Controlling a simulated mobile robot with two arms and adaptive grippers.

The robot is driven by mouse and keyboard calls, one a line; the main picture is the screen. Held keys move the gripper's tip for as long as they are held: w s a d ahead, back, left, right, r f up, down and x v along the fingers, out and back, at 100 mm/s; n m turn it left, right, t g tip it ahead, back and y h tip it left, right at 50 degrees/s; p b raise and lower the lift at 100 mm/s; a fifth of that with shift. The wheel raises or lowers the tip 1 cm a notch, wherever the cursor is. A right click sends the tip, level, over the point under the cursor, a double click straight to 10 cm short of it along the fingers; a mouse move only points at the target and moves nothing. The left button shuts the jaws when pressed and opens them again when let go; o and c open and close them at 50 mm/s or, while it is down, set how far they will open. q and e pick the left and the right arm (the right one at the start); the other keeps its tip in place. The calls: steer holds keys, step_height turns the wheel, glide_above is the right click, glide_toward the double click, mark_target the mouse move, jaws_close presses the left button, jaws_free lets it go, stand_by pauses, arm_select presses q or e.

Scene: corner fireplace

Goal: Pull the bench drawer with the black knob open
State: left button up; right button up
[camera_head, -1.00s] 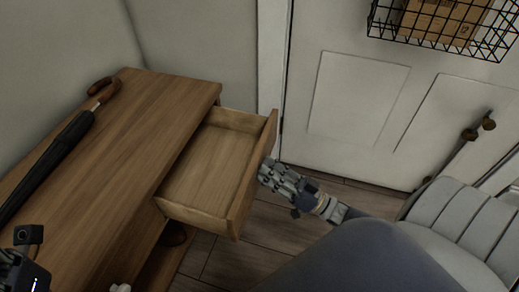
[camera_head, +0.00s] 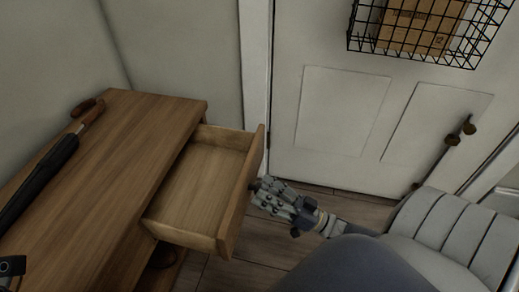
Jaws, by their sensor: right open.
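The wooden bench drawer (camera_head: 190,192) is pulled well out of the bench (camera_head: 105,185), and its inside is empty. Its front panel (camera_head: 240,195) faces right, and the outer face with the knob is mostly hidden from this view. My right gripper (camera_head: 262,190) is at the outer side of the drawer front, near its middle. It is open, and its fingertips are close to the panel. I cannot tell whether they touch the knob. My left gripper is not clearly in view.
A black umbrella (camera_head: 38,180) with a wooden handle lies on the bench top. A white door (camera_head: 340,110) with a wire basket (camera_head: 425,30) stands behind. Wooden floor (camera_head: 265,245) shows between the drawer and my body.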

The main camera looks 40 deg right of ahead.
steer(key=v, duration=0.9)
steer(key=shift+s+d, duration=0.1)
steer(key=shift+s, duration=0.05)
